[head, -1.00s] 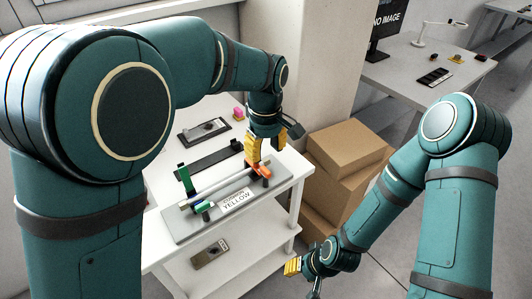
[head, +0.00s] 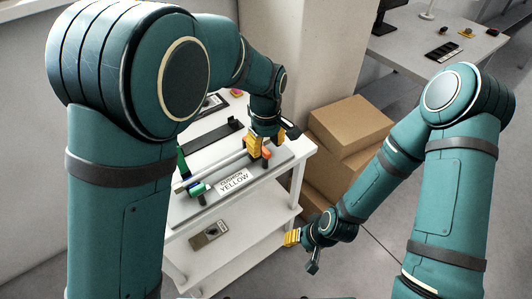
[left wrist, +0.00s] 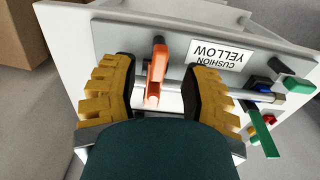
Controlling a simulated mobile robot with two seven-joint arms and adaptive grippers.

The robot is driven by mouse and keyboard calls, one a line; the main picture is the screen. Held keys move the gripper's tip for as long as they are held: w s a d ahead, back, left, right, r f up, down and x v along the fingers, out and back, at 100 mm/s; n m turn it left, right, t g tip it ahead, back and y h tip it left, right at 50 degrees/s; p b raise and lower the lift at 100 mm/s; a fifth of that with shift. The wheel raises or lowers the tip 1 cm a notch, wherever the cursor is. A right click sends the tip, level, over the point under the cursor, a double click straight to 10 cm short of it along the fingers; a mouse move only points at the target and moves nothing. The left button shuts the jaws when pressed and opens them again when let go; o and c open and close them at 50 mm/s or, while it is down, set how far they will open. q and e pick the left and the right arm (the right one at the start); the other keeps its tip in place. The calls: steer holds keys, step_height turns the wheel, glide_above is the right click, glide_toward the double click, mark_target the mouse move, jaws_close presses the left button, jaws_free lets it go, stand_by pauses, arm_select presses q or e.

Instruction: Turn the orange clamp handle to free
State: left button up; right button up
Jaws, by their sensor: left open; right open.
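The orange clamp handle (left wrist: 156,70) stands on a grey plate (left wrist: 115,42) in the left wrist view, between the two yellow-padded fingers of my left gripper (left wrist: 157,85). The fingers are open, with a visible gap on each side of the handle. In the head view the orange handle (head: 266,153) shows beside my left gripper (head: 258,146), which partly hides it. A silver rod (head: 215,169) runs along the plate to the clamp. My right gripper (head: 300,240) is open and empty, low beside the white cart, far from the clamp.
A label reading "CUSHION YELLOW" (left wrist: 215,53) lies by the handle. Green parts (left wrist: 265,143) stand at the plate's other end. A black bar (head: 208,142) lies behind the plate. Cardboard boxes (head: 350,115) stand right of the white cart (head: 300,160).

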mark_target(264, 152)
arm_select(q)
steer(key=shift+f, duration=1.45)
jaws_close()
